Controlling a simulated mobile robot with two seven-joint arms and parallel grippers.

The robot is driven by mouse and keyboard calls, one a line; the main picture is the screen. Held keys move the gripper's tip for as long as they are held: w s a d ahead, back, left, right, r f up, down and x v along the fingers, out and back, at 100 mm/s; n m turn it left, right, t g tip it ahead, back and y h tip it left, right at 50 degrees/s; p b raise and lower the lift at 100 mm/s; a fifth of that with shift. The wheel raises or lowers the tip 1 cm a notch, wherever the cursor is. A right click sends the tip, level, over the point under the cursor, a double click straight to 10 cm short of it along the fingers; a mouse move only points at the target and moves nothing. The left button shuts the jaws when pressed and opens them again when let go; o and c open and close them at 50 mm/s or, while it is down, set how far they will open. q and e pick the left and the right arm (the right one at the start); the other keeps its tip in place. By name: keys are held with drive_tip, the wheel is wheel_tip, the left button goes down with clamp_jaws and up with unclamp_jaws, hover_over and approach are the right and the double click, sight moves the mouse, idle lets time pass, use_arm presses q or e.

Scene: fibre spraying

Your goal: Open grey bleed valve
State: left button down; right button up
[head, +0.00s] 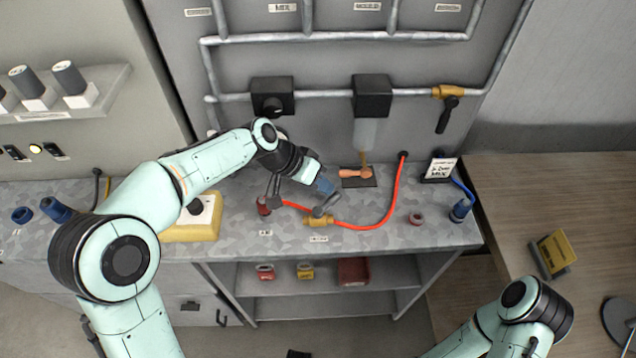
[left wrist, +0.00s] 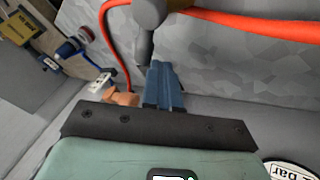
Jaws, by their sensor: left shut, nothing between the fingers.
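The bleed valve is a brass body (head: 318,221) in the red hose line on the speckled counter, with a grey lever (head: 327,206) angled up to the right. In the left wrist view the grey lever (left wrist: 139,42) stands just beyond my fingers, below the brass body (left wrist: 146,12). My left gripper (head: 326,188) has blue fingers that are shut together and empty. The fingertips are close to the lever; I cannot tell whether they touch it. My right arm shows at the lower right, but its gripper is out of view.
The red hose (head: 391,205) curves across the counter (head: 440,232). An orange-handled tool (head: 354,174) lies behind my left gripper. A black-handled valve (head: 447,110) sits on the wall pipe. A yellow block (head: 190,229) is at left.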

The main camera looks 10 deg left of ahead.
sight(341, 195)
use_arm(q)
drive_tip(key=shift+d, duration=0.3)
drive_tip(key=shift+d+m+g, duration=0.45)
drive_tip(key=shift+m+g, duration=0.05)
drive_tip(key=shift+m, duration=0.3)
drive_tip(key=shift+s+d+b, duration=0.2)
drive_tip(key=shift+s+d, duration=0.05)
drive_tip(key=shift+d, duration=0.3)
drive_tip(key=shift+s+d+b, duration=0.15)
drive_tip(key=shift+s+d, duration=0.05)
drive_tip(key=shift+d, duration=0.3)
drive_tip(key=shift+a, duration=0.15)
drive_tip(key=shift+s+a+b, duration=0.3)
drive_tip(key=shift+a, duration=0.3)
drive_tip(key=shift+a+r, duration=0.1)
